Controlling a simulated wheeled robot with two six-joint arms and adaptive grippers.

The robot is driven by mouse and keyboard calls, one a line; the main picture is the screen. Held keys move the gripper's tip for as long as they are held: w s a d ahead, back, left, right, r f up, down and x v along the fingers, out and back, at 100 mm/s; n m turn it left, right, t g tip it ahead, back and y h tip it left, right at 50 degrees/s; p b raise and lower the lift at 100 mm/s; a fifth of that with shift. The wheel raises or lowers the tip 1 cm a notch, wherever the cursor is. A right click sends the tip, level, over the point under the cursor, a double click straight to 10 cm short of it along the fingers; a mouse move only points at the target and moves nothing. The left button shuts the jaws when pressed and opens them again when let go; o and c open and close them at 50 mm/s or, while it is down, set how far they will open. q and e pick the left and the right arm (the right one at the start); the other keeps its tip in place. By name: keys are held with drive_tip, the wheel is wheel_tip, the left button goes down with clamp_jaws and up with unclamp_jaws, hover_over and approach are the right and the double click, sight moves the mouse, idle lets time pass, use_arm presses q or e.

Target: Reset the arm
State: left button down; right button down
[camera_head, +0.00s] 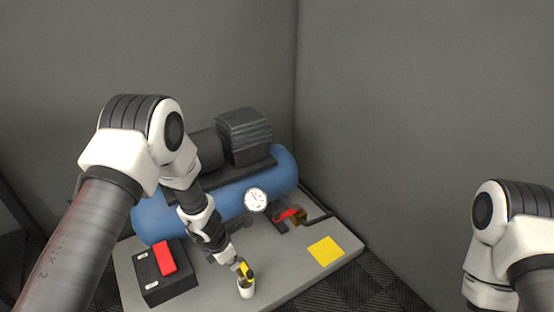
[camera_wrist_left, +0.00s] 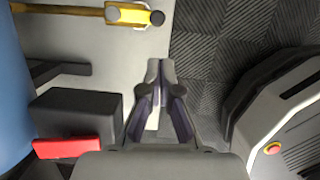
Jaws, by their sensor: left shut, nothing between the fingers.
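My left arm comes in from the left in the head view and reaches down over the grey bench.
A blue compressor tank (camera_head: 226,202) with a round gauge (camera_head: 255,200) lies at the back of the bench (camera_head: 285,268). A black box (camera_head: 168,286) with a red part (camera_head: 165,257) stands left, a yellow square (camera_head: 326,251) lies right. Grey walls close the back.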

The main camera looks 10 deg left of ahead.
use_arm(q)
drive_tip(key=s+a+f+m+g+y, duration=0.15)
drive_tip(key=s+m, duration=0.35)
drive_tip(key=s, duration=0.5)
drive_tip(key=s+a+f+m+g+y, duration=0.1)
drive_tip(key=s+a+f+m+g, duration=0.15)
drive_tip(key=s+m, duration=0.55)
drive_tip(key=s+a+f+m+g+y, duration=0.1)
drive_tip(key=s+f+m, duration=0.2)
drive_tip(key=s, duration=0.9)
wheel_tip(320, 180, up, 36)
drive_tip(key=w+d+m+t+h+p, duration=0.1)
drive_tip(key=m+p, duration=1)
drive_tip(key=p, duration=2.3)
drive_tip(key=shift+d+t+h, duration=0.35)
drive_tip(key=shift+d+t, duration=0.55)
drive_tip(key=shift+t, duration=0.1)
